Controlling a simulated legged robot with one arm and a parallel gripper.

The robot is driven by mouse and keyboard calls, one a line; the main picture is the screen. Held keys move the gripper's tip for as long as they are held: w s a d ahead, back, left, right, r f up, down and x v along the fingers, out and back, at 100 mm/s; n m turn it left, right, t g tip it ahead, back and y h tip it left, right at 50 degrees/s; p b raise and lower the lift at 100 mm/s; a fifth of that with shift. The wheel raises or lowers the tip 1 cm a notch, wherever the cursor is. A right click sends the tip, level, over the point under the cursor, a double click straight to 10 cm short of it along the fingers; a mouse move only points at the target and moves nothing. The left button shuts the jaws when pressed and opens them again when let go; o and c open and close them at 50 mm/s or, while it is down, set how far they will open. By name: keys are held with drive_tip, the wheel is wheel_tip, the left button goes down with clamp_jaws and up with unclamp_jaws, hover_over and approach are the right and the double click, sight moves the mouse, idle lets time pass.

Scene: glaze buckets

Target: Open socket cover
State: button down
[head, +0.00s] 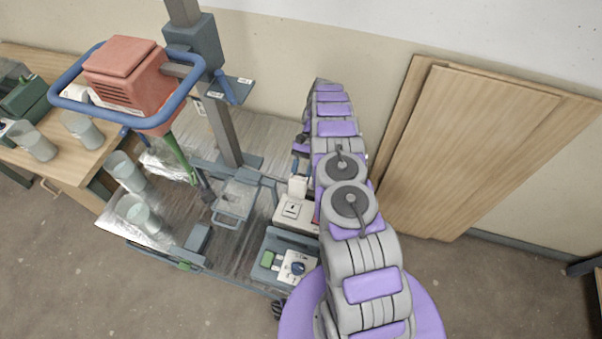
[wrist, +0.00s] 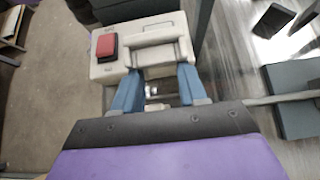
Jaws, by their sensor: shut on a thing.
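A white box (wrist: 103,72) with a red button (wrist: 107,46) fills the upper middle of the wrist view. The white socket cover (wrist: 157,38) sits on it, right of the button. My gripper (wrist: 158,78) has its two blue fingers on either side of the cover's near part, and they are shut on it. How far the cover is lifted is hard to tell. In the head view the white box (head: 291,212) stands on the cart, left of my arm, with the small white cover (head: 298,186) at its back; my gripper is mostly hidden by the arm.
The cart (head: 190,262) also carries a grey box with a dial panel (head: 297,267), a red mixer head (head: 130,72) on a column, and glaze buckets (head: 137,211). A wooden table (head: 85,150) stands left. Wood boards (head: 470,150) lean on the wall at right.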

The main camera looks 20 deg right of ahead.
drive_tip(key=c, duration=0.6)
unclamp_jaws()
